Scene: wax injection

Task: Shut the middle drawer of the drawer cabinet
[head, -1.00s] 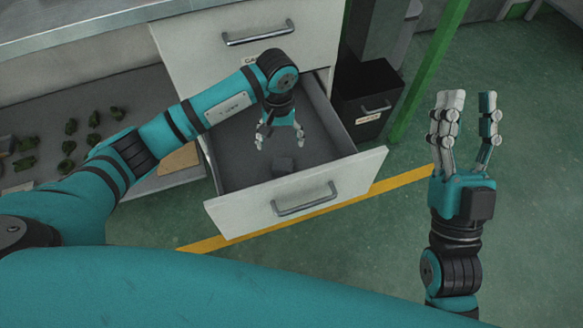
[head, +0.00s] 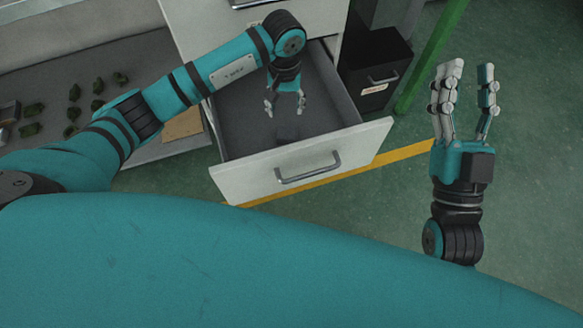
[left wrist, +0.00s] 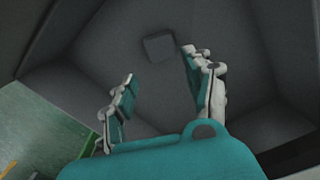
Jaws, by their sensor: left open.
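The drawer cabinet (head: 200,35) has a pale drawer (head: 235,180) pulled well out below an upper front. The open drawer's front has a metal handle (head: 308,170). Its grey interior holds a small dark block (head: 288,135). My left gripper (head: 286,105) points down over or into the drawer, open and empty, on the cabinet side of the block. The left wrist view shows its spread fingers (left wrist: 158,68) and the block (left wrist: 159,46) beyond them. My right gripper (head: 469,68) is open and empty, fingers up, to the right of the drawer.
A dark bin (head: 375,68) stands right of the cabinet, near a green post (head: 432,57). A grey surface (head: 50,65) at left carries several small dark green pieces. The green floor (head: 530,200) around the drawer's front and right is clear, with a yellow line (head: 405,155).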

